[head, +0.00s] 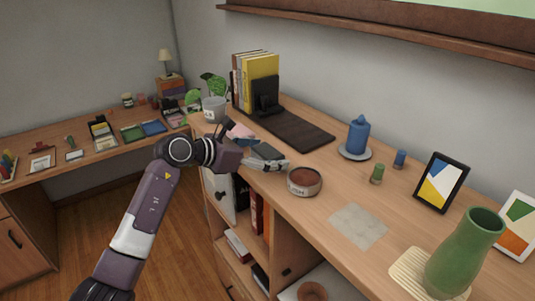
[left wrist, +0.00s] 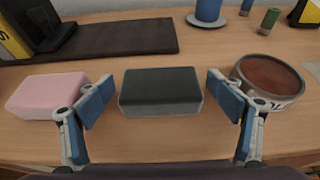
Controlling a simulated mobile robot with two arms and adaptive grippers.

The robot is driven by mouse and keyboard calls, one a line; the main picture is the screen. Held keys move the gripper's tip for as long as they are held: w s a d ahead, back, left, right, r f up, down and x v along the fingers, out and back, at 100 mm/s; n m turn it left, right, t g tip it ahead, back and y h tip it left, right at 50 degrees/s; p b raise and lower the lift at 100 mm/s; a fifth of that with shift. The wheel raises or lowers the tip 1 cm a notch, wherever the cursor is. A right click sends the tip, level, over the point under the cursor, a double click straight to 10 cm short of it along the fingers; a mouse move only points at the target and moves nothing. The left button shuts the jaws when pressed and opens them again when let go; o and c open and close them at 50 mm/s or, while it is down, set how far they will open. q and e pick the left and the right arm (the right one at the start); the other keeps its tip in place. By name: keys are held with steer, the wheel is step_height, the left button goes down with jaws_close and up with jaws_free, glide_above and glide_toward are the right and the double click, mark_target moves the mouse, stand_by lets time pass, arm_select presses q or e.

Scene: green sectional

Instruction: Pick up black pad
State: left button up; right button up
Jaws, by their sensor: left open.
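The black pad (left wrist: 161,88) is a small block with a black top and grey sides, lying flat on the wooden desk. In the head view it shows as a dark block (head: 267,151), partly hidden by my left gripper (head: 256,152). My left gripper is open, and in the left wrist view its two blue-padded fingers (left wrist: 160,100) stand on either side of the pad. Gaps show between the pad and both fingers. My right gripper is in neither view.
A pink block (left wrist: 45,95) lies close to the left finger, and a round tin (left wrist: 268,80) close to the right finger. A dark mat (head: 300,130) lies behind. A plant pot (head: 214,109) and blue candle (head: 358,137) stand nearby.

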arm_select(q)
steer(key=shift+c, duration=0.6)
steer(key=c, duration=1)
